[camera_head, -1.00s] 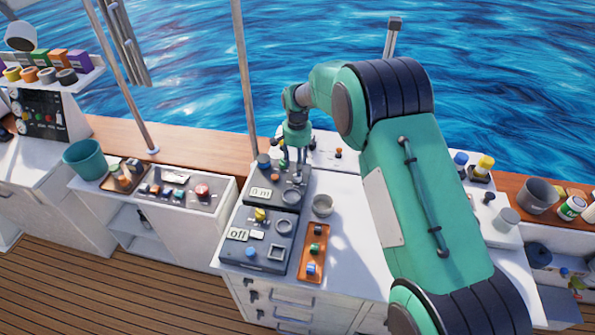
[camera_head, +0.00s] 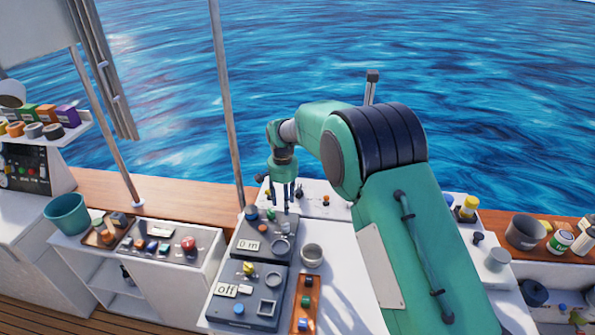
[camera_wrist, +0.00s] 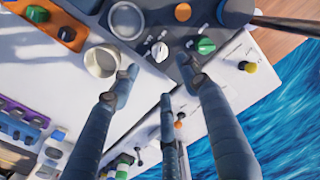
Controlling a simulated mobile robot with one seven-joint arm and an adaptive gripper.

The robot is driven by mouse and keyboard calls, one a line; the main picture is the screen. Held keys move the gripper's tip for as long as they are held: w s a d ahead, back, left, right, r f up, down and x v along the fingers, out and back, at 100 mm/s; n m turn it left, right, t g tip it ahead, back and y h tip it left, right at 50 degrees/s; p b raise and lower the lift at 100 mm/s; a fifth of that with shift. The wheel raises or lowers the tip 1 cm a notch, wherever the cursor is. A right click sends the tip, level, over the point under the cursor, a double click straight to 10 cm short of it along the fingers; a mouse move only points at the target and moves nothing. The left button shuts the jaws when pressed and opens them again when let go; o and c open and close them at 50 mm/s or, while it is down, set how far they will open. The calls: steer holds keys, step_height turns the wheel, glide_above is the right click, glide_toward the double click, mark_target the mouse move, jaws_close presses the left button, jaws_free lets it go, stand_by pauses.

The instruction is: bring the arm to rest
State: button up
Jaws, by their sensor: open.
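My arm reaches out over the white worktop (camera_head: 345,290). My gripper (camera_head: 285,205) points down with its fingers apart and nothing between them, above the back edge of the grey panel (camera_head: 262,246) that shows "0 m". In the wrist view my gripper (camera_wrist: 162,82) shows three spread, empty fingers. Below them lie a green knob (camera_wrist: 205,46) on the dark panel and a pale round cup (camera_wrist: 102,60) beside it. The fingers appear clear of these things, though the exact height is hard to tell.
A second grey panel (camera_head: 247,294) reads "off". An orange tray (camera_head: 305,304) and the round cup (camera_head: 312,255) stand to the right of the panels. A thin pole (camera_head: 226,105) rises left of my gripper. A teal bucket (camera_head: 67,213) stands far left. Open water lies behind.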

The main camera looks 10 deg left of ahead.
steer(key=s+d+r+t+b, duration=0.1)
steer(key=s+d+r, duration=0.7)
steer(key=d+r, duration=0.4)
steer(key=s+d+r+t+b, duration=0.1)
steer(key=s+d+r+t, duration=0.1)
steer(key=s+d+r, duration=0.8)
steer(key=s+d+t+b, duration=0.1)
steer(key=s+d, duration=0.4)
steer(key=s, duration=0.4)
steer(key=s+d+n+b, duration=0.1)
steer(key=s+d, duration=0.5)
steer(key=s, duration=0.3)
steer(key=s+d+t, duration=0.1)
steer(key=s+d, duration=0.5)
steer(key=s, duration=0.3)
steer(key=shift+s+r+t+b, duration=0.2)
steer(key=shift+r+t+b, duration=0.1)
steer(key=shift+b, duration=0.1)
